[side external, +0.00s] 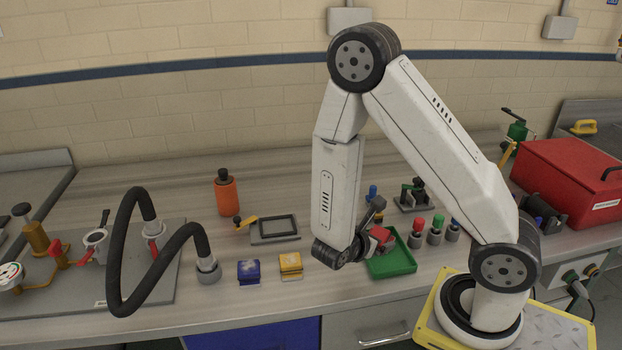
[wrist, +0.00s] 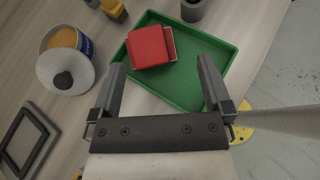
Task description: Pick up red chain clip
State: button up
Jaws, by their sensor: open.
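The red chain clip (wrist: 148,47) is a small red block with a pale edge. It lies in the green tray (wrist: 220,50), towards the tray's upper left in the wrist view. In the side external view the red clip (side external: 381,236) shows in the green tray (side external: 400,262), partly hidden by my gripper. My gripper (wrist: 160,75) is open and empty in the wrist view. The clip is ahead of the fingertips, nearer the left finger, and not clearly between them. In the side external view my gripper (side external: 366,240) is just left of the clip, at the tray.
A blue clip (side external: 248,271) and a yellow clip (side external: 290,265) stand left of the tray. Several capped bottles (side external: 435,235) stand right of it. A red toolbox (side external: 565,175) stands far right.

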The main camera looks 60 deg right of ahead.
aim_at(381, 229)
jog(key=shift+w+d+f+n+t+h, duration=0.15)
jog(key=shift+w+d+n+t+h, duration=0.1)
jog(key=shift+w+n+t+h, duration=0.5)
jog(key=shift+s+y, duration=0.15)
jog(key=shift+y, duration=0.1)
jog(key=shift+g+x, duration=0.25)
jog(key=shift+x, duration=1.1)
jog(key=shift+x, duration=2.55)
jog(key=shift+f, duration=0.1)
jog(key=shift+c, duration=0.2)
grip_shut()
